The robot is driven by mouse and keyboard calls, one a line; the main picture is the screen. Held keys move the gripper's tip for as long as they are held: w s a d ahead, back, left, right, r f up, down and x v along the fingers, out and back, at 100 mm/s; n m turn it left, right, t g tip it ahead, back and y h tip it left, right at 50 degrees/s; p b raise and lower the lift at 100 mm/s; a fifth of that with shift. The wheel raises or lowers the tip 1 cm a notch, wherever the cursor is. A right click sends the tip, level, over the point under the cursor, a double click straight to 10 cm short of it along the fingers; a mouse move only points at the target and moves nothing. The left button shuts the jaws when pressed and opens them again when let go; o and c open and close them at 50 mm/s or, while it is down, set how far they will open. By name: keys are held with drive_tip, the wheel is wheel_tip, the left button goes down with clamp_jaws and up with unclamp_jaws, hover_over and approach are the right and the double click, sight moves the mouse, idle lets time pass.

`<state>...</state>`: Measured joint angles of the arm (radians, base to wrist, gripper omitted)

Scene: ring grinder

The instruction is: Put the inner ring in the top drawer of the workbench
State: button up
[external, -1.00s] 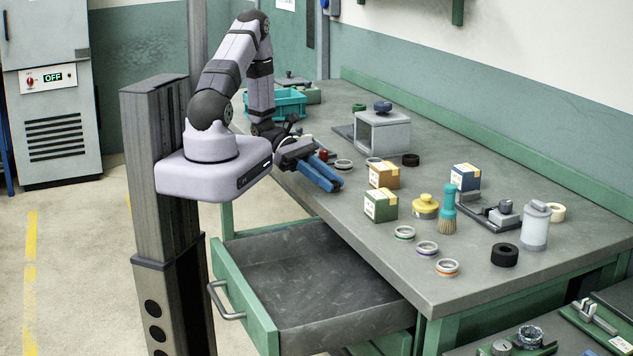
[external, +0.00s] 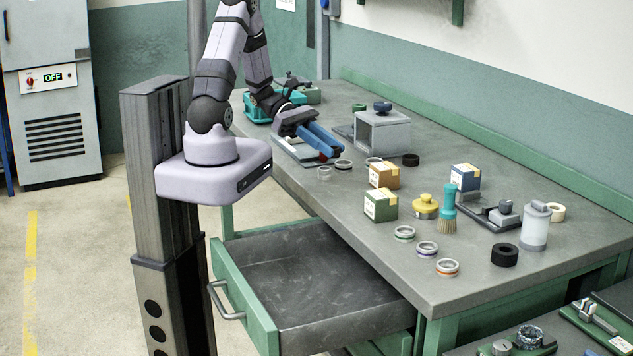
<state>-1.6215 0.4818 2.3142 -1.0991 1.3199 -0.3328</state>
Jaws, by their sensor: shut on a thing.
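My gripper (external: 335,148) has blue fingers, near the left edge of the workbench top (external: 385,285), behind a small pale ring (external: 324,173) and a dark-rimmed ring (external: 343,164). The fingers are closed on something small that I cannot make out. Which ring is the inner ring cannot be told; more rings stand at the front, with green (external: 404,233), purple (external: 427,249) and orange (external: 446,267) bands. Another ring (external: 374,161) is partly hidden by an orange box. The top drawer (external: 247,300) is pulled out and its visible inside is empty.
A grey open box (external: 385,135) stands right of my gripper. Orange (external: 384,174) and green (external: 381,205) cartons, a yellow-lidded pot (external: 425,206) and a teal brush (external: 448,207) crowd the middle. A teal crate (external: 258,106) is at the back left. The space above the drawer is free.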

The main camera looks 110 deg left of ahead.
drive_tip(key=w+d+f+m+g+h, duration=0.1)
drive_tip(key=w+d+m+h, duration=0.1)
drive_tip(key=d, duration=0.3)
drive_tip(key=w+d+f+m+g+h+b, duration=0.1)
drive_tip(key=w+d+m+h, duration=0.1)
drive_tip(key=d, duration=0.3)
drive_tip(key=w+d+f+m+g+h, duration=0.1)
drive_tip(key=w+d+f+m+h, duration=0.1)
drive_tip(key=w+d, duration=0.2)
drive_tip(key=shift+d+g+b, duration=0.3)
drive_tip(key=shift+d+b, duration=0.05)
drive_tip(key=shift+d, duration=0.15)
drive_tip(key=d+f+m+g+h+b, duration=0.1)
drive_tip(key=d+f+m+g+h, duration=0.2)
drive_tip(key=d, duration=1)
drive_tip(key=m+g, duration=0.2)
drive_tip(key=g, duration=0.1)
hover_over(285, 309)
wheel_tip(285, 309, down, 7)
drive_tip(key=shift+r+b, duration=0.15)
drive_tip(key=shift+b, duration=0.2)
drive_tip(key=shift+f, duration=5)
